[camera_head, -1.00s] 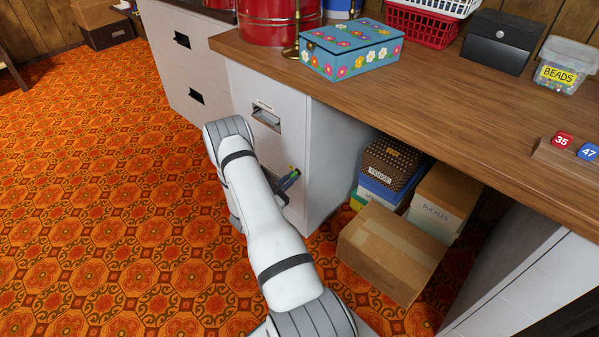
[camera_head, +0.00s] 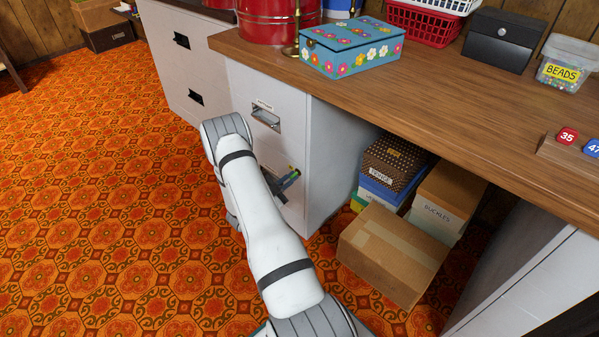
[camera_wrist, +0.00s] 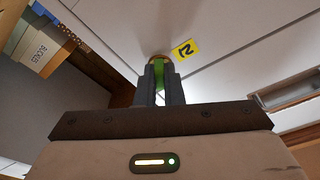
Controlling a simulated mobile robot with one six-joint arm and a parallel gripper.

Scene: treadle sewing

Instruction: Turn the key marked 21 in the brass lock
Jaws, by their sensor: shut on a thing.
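My gripper (camera_wrist: 159,80) is shut on a green key (camera_wrist: 159,72) in the wrist view; only a narrow strip of it shows between the fingers. The key's front end meets the round brass lock (camera_wrist: 161,57) on the pale cabinet face, and how deep it sits is hidden. A yellow tag (camera_wrist: 185,49) with dark digits, seen tilted and hard to read, is right beside the lock. In the head view my gripper (camera_head: 288,181) is at the front of the grey filing cabinet (camera_head: 335,150), below its upper drawer handle, partly hidden by my arm.
A wooden holder (camera_head: 560,150) with a red 35 tag (camera_head: 567,136) and a blue 47 tag (camera_head: 593,148) is on the counter at right. Cardboard boxes (camera_head: 390,250) stand under the counter, right of the cabinet. The patterned floor at left is clear.

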